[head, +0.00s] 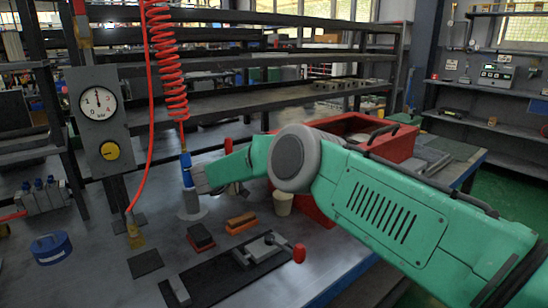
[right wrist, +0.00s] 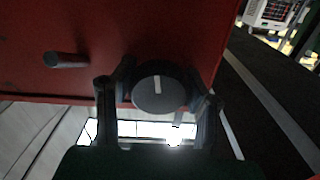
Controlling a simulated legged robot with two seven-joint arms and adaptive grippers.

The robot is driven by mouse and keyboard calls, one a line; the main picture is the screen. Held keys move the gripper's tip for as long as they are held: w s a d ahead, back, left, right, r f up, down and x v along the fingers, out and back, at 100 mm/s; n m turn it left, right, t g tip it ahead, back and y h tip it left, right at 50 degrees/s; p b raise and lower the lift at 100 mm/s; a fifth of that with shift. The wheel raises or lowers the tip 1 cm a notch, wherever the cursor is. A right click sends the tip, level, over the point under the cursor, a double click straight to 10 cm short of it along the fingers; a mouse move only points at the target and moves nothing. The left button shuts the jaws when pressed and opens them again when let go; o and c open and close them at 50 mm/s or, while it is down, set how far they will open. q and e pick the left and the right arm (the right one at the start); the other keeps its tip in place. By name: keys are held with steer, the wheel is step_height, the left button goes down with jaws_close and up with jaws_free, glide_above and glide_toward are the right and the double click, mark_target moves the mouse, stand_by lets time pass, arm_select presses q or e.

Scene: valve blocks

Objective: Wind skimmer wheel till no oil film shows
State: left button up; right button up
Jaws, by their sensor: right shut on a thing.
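A red open box (head: 402,143) stands on the bench in the head view, partly hidden by my green right arm. No oil film can be made out. My left gripper is not in view.
A dark peg (right wrist: 66,60) sticks out of the red wall, left of the wheel. On the bench are a pale cup (head: 283,203), two brushes, a black plate (head: 215,287) and a blue tin (head: 51,248). A gauge panel (head: 98,118) and a red coiled hose (head: 172,75) stand left.

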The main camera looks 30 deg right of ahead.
steer(key=shift+a+f+n, duration=0.25)
steer(key=shift+f+n, duration=0.1)
steer(key=shift+n, duration=0.35)
steer(key=o, duration=0.8)
steer(key=shift+o, duration=0.5)
steer(key=shift+w+a+r, duration=0.1)
steer(key=shift+w, duration=0.05)
steer(key=a, duration=1.2)
steer(key=shift+s, duration=0.35)
